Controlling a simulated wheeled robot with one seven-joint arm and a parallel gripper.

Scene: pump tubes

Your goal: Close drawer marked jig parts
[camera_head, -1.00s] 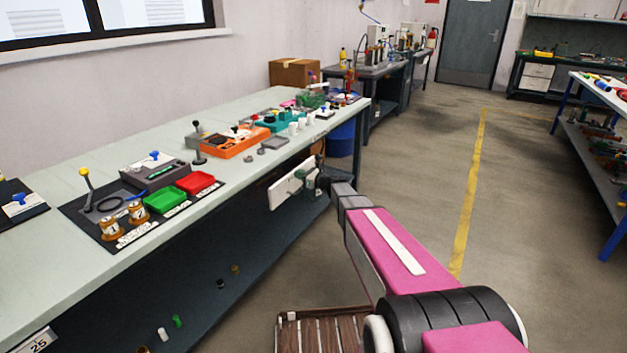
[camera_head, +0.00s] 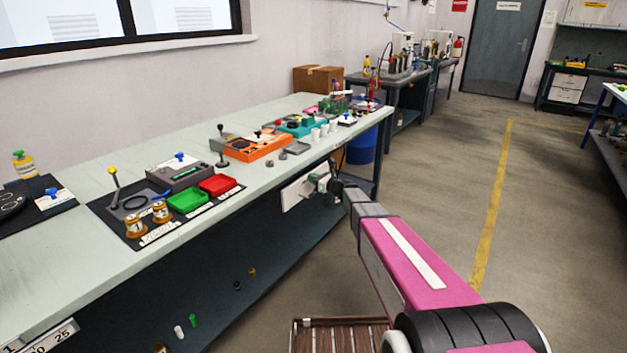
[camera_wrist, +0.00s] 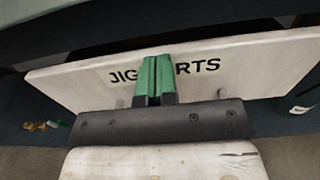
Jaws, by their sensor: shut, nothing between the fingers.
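The drawer is a white front panel marked "JIG PARTS" (camera_wrist: 205,68), which fills the upper middle of the wrist view. In the head view the drawer front (camera_head: 295,194) hangs under the bench edge, right of the middle of the bench. My gripper (camera_wrist: 152,62) has green fingers, shut together with nothing between them. They are in front of the panel and cover part of the lettering; I cannot tell whether they touch it. In the head view my gripper (camera_head: 320,183) is at the right part of the panel. How far the drawer is out is hard to tell.
The pale green workbench (camera_head: 75,232) carries red and green trays, an orange unit (camera_head: 255,147) and several small parts. A blue bin (camera_head: 363,147) stands under its far end. Small objects lie on the dark lower shelf. The floor right of the bench is clear.

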